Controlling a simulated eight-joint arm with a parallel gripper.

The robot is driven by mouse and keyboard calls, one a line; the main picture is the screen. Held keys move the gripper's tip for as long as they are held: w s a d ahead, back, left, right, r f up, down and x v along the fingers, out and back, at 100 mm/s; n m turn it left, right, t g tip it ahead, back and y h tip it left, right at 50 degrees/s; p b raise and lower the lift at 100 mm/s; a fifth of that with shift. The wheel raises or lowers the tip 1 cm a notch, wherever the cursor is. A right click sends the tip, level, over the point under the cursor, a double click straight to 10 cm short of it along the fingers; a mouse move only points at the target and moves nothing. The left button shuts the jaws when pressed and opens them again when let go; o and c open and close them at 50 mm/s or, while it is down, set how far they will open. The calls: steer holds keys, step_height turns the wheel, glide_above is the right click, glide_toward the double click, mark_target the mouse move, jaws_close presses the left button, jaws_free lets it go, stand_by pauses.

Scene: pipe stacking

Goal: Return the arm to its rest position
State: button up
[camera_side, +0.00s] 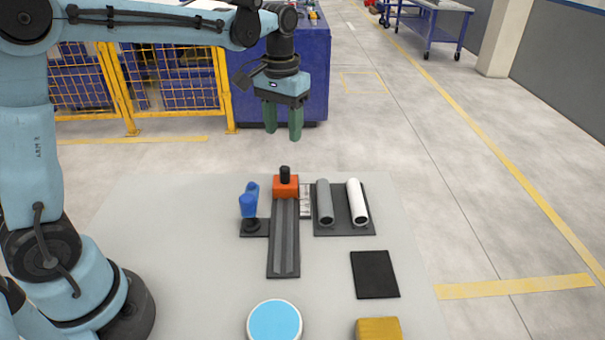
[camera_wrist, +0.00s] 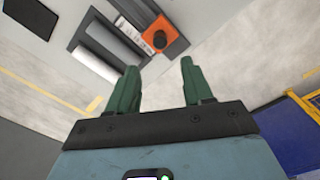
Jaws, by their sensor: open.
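My gripper (camera_side: 284,125) hangs from my arm above the far edge of the table, pointing down, its green fingers apart with nothing between them. The open fingers also show in the wrist view (camera_wrist: 158,88). A grey pipe (camera_side: 324,203) and a white pipe (camera_side: 357,202) lie side by side on a dark plate (camera_side: 341,228), both apart from my gripper. In the wrist view the grey pipe (camera_wrist: 112,38) and white pipe (camera_wrist: 93,67) show at the upper left.
An orange block with a black knob (camera_side: 286,187) sits at the far end of a dark rail (camera_side: 284,245). A blue part (camera_side: 249,201) stands left of it. A black pad (camera_side: 375,274), a blue disc (camera_side: 274,321) and a yellow block (camera_side: 379,329) lie nearer. Air around my gripper is clear.

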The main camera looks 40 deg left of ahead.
steer(key=shift+r, duration=0.55)
steer(key=s+t, duration=0.2)
steer(key=s, duration=0.2)
steer(key=s+d+f+m+t, duration=0.1)
steer(key=s+t, duration=0.1)
steer(key=s, duration=0.2)
steer(key=s+d+f+m+t, duration=0.1)
steer(key=s+t, duration=0.1)
steer(key=s, duration=0.3)
steer(key=shift+t, duration=0.4)
steer(key=shift+s+f, duration=0.3)
steer(key=shift+f, duration=0.05)
